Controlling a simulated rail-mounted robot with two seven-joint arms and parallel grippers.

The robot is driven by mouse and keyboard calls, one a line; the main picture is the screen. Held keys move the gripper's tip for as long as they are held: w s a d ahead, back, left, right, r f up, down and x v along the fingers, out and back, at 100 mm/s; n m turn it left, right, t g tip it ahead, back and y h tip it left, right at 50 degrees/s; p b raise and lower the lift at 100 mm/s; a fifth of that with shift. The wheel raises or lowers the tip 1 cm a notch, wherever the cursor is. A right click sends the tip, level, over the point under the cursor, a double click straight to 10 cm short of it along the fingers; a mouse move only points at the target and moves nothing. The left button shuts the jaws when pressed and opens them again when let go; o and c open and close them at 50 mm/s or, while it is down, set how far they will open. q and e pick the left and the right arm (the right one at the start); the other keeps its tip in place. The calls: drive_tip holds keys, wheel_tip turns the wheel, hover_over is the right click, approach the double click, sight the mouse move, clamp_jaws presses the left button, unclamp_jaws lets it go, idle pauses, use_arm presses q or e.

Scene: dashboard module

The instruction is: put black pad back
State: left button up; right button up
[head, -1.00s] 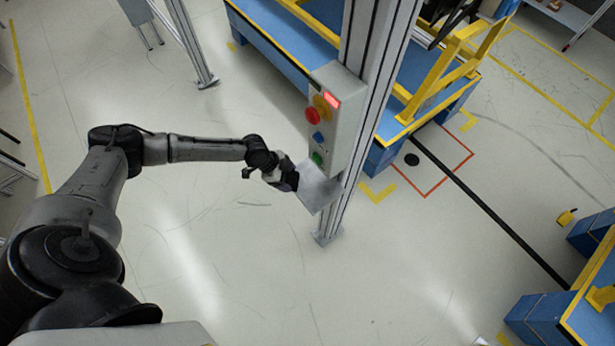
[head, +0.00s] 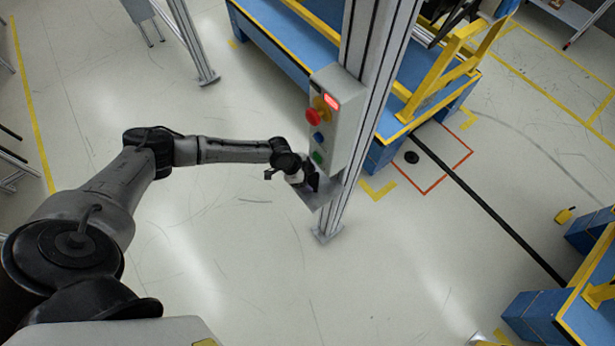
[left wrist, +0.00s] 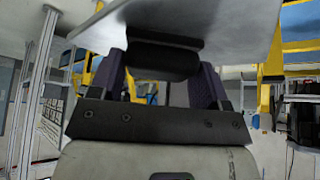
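My left gripper (head: 313,182) is at the small grey metal shelf below the control box on the post. In the left wrist view, the two dark fingers (left wrist: 160,85) stand on either side of a black pad (left wrist: 163,60), which fills the gap between them. The pad is just under or against the pale shelf plate (left wrist: 215,18); I cannot tell whether they touch. In the head view the gripper mostly hides the pad. The shelf (head: 322,196) also shows there, partly covered by the gripper. My right gripper is not in view.
The grey control box (head: 338,115) with a red light and coloured buttons sits just above the gripper. Its metal post (head: 366,90) stands close behind. A blue and yellow platform (head: 285,40) lies beyond. The floor in front is clear.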

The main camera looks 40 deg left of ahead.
use_arm(q)
drive_tip(key=o, duration=0.4)
drive_tip(key=shift+s+f, duration=0.1)
drive_tip(key=shift+o, duration=0.2)
drive_tip(key=v, duration=1.2)
drive_tip(key=s+d+f, duration=0.1)
drive_tip(key=s+d, duration=0.4)
drive_tip(key=d, duration=0.5)
drive_tip(key=s+d, duration=0.6)
drive_tip(key=d, duration=0.4)
drive_tip(key=s+a+r+n+y, duration=0.2)
drive_tip(key=s+a+n+y, duration=0.2)
drive_tip(key=s+a+n, duration=0.3)
drive_tip(key=s+n, duration=0.2)
drive_tip(key=s, duration=0.2)
drive_tip(key=shift+r+y, duration=0.35)
drive_tip(key=shift+y, duration=0.05)
